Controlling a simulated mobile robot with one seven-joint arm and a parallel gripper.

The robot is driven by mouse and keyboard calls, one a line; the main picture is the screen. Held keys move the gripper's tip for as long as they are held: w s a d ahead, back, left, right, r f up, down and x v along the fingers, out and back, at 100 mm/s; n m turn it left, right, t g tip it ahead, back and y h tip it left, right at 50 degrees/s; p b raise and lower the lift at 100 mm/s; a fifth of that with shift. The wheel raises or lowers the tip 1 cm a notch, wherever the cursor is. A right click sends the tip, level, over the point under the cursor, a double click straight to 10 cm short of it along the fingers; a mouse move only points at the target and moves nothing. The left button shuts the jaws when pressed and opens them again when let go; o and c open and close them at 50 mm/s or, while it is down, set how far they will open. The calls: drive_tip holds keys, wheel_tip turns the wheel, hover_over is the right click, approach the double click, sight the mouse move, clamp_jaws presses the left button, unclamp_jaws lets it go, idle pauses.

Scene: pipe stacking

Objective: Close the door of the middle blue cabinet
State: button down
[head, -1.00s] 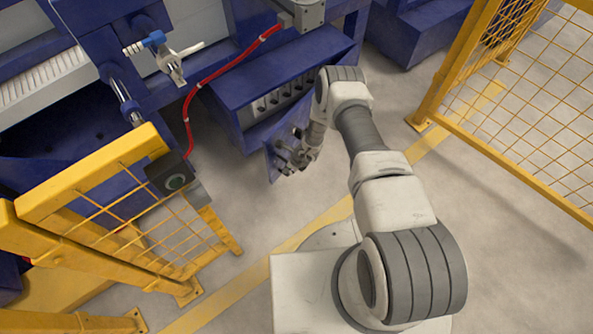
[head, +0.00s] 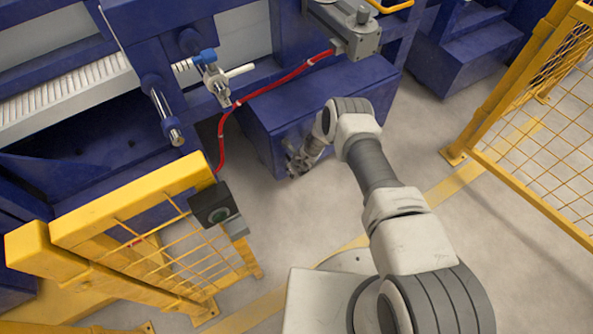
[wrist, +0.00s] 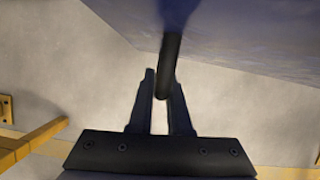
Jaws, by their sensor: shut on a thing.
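The middle blue cabinet (head: 283,101) stands under the grey machine part in the head view. Its door (head: 279,139) lies flush or nearly flush with the front, and the interior no longer shows. My arm hides the right part of that front. My gripper (head: 297,168) is at the lower front of the door. In the wrist view my gripper (wrist: 161,98) has its two fingers around a dark bar-shaped handle (wrist: 170,62), shut on it. The blue door surface (wrist: 235,38) fills the upper right there.
A yellow mesh fence (head: 150,245) with a black button box (head: 214,208) stands to the left. Another yellow fence (head: 530,130) stands to the right. A red hose (head: 270,92) hangs beside the cabinet. Grey floor (head: 425,150) is clear between.

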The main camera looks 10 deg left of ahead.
drive_tip(key=shift+w+a+r, duration=0.2)
drive_tip(key=shift+w+a, duration=0.15)
drive_tip(key=shift+w, duration=0.1)
drive_tip(key=c, duration=0.9)
unclamp_jaws()
drive_tip(key=shift+o, duration=0.2)
drive_tip(key=p+v, duration=0.8)
drive_tip(key=v, duration=0.9)
drive_tip(key=shift+s+d, duration=0.3)
drive_tip(key=shift+s, duration=0.1)
drive_tip(key=shift+w, duration=0.1)
